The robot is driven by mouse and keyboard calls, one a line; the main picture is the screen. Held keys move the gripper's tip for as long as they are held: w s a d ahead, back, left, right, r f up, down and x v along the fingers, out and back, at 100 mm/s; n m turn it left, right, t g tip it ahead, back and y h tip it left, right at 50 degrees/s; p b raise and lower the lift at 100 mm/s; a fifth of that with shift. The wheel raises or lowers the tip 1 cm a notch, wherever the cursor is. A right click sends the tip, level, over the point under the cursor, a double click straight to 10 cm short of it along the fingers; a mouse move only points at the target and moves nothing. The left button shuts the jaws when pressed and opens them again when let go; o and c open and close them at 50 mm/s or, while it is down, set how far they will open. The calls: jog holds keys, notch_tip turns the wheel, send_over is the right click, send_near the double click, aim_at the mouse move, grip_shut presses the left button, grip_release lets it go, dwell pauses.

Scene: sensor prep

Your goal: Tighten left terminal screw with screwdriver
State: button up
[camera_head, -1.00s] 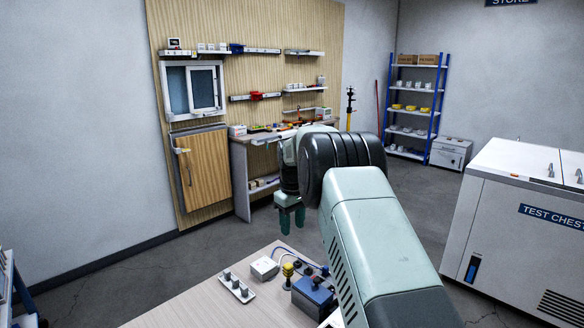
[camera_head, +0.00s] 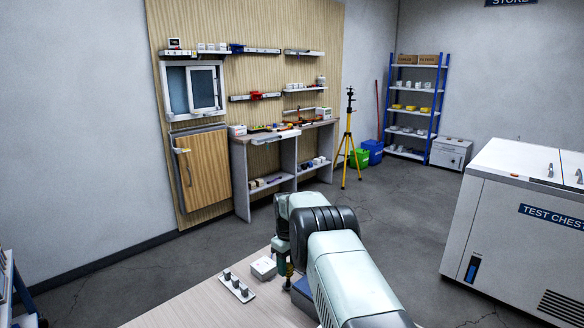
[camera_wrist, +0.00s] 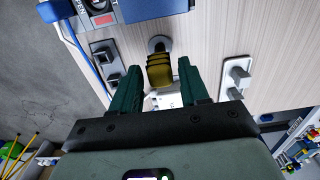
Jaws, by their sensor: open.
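A yellow, dark-banded upright handle, which looks like the screwdriver (camera_wrist: 160,72), stands at a round grey base (camera_wrist: 158,44) on the wooden table (camera_head: 190,312). In the wrist view my gripper (camera_wrist: 159,66) is open, with its two green fingers on either side of the handle and gaps showing. In the head view my gripper (camera_head: 286,264) is low over the table and covers most of the handle. A blue box (camera_head: 303,288) is beside it, partly hidden by my arm; it also shows in the wrist view (camera_wrist: 62,10). The left terminal screw cannot be made out.
A grey plate with dark squares (camera_wrist: 106,64) lies near the handle in the wrist view. The table's front left is clear.

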jog(key=shift+f, duration=0.65)
jog(key=c, duration=0.7)
jog(key=shift+c, duration=0.2)
jog(key=shift+r, duration=0.15)
jog(key=shift+r, duration=1.35)
